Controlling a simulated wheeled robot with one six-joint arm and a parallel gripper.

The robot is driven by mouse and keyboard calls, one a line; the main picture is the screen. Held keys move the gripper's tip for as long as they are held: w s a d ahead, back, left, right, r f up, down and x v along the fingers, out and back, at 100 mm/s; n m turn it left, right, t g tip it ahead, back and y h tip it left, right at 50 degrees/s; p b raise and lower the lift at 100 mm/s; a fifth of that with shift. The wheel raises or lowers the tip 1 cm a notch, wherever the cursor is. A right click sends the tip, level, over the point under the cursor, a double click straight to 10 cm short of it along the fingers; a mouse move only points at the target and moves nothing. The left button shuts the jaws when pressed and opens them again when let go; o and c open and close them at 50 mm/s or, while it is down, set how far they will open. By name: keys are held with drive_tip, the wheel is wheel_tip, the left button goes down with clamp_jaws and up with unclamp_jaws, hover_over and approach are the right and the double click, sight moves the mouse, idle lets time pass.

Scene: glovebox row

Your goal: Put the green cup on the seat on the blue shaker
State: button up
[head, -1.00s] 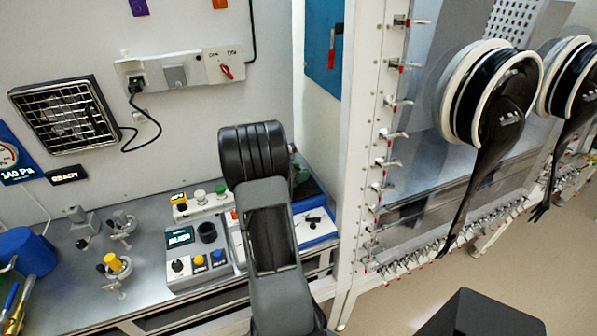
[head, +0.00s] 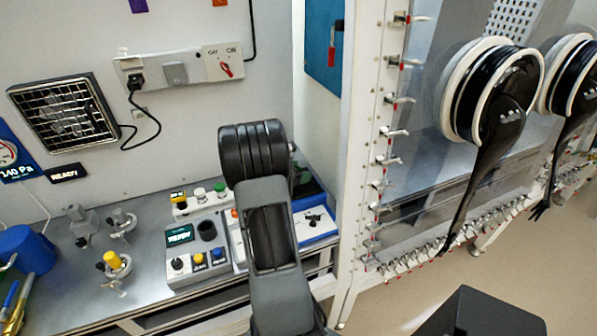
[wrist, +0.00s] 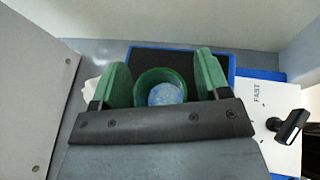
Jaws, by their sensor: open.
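A green round cup (wrist: 160,78) shows in the wrist view from above, with a speckled blue patch inside its rim. My gripper (wrist: 161,64) is open, its two green fingers on either side of the cup, with a gap visible at least on the right. Behind the cup is the black top of the blue shaker (wrist: 233,66), with a blue edge and a white front panel marked FAST. In the head view the shaker (head: 318,224) shows right of my arm, which hides the cup and gripper. The cup's base and the seat are hidden, so I cannot tell whether it is seated.
The shaker's black knob (wrist: 288,126) sticks out on the right in the wrist view. In the head view, a grey control box (head: 196,255) and a small instrument with coloured caps (head: 202,203) stand left of my arm. A white frame post (head: 352,170) rises on the right.

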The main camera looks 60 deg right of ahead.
drive_tip(key=b+v, duration=0.1)
drive_tip(key=v, duration=1.1)
drive_tip(key=s+a+r+m+t+y, duration=0.2)
drive_tip(key=a+m+t+y, duration=0.2)
drive_tip(key=a, duration=1.2)
drive_tip(key=s+a+r+m+t+y, duration=0.2)
drive_tip(key=a+m+t+y, duration=0.3)
drive_tip(key=a, duration=1.2)
drive_tip(key=m+y, duration=0.3)
drive_tip(key=m, duration=0.1)
drive_tip(key=shift+a+m+y, duration=0.25)
drive_tip(key=shift+m+y, duration=0.05)
drive_tip(key=shift+m, duration=0.1)
drive_tip(key=shift+s+r, duration=0.1)
drive_tip(key=shift+s, duration=0.05)
